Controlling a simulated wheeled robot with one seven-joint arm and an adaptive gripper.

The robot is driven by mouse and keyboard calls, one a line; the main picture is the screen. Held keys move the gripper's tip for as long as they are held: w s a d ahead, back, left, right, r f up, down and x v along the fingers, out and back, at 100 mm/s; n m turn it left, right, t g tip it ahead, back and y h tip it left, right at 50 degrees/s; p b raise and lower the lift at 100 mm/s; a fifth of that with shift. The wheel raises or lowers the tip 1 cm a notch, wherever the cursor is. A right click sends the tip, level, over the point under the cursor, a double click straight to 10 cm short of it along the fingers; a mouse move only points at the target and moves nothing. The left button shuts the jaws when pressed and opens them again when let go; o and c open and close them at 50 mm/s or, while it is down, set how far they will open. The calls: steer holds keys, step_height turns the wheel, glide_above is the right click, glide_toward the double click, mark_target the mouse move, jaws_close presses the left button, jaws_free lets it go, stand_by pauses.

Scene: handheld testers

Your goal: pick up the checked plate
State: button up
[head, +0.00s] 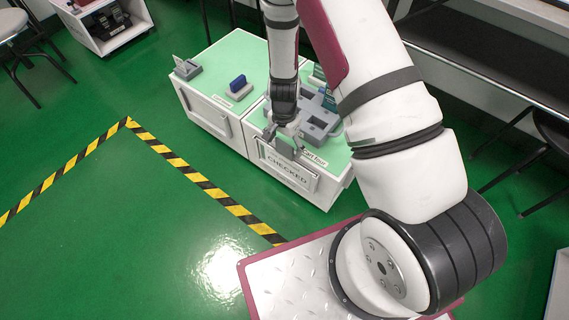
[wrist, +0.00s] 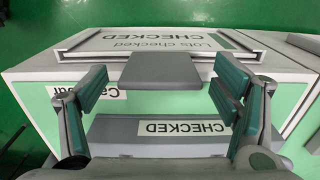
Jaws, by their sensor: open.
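The checked plate (head: 286,171) is a light framed panel marked CHECKED on the front of the near cart. It fills the upper part of the wrist view (wrist: 165,41), where its lettering appears upside down. A grey tab (wrist: 162,71) sits at the plate's edge nearest me. My gripper (head: 284,145) is above the cart's front edge. In the wrist view my gripper (wrist: 163,84) is open, with one finger on each side of the grey tab and visible gaps between. Whether the tab lies at fingertip depth is hard to tell.
The cart's green top (head: 337,159) carries a grey fixture (head: 318,122) just behind my gripper. A grey piece with a CHECKED label (wrist: 185,128) shows below the tab. A blue device (head: 238,84) stands further left. Open green floor (head: 110,240) lies left of the cart.

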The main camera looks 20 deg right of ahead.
steer(key=shift+r, duration=0.1)
jaws_close()
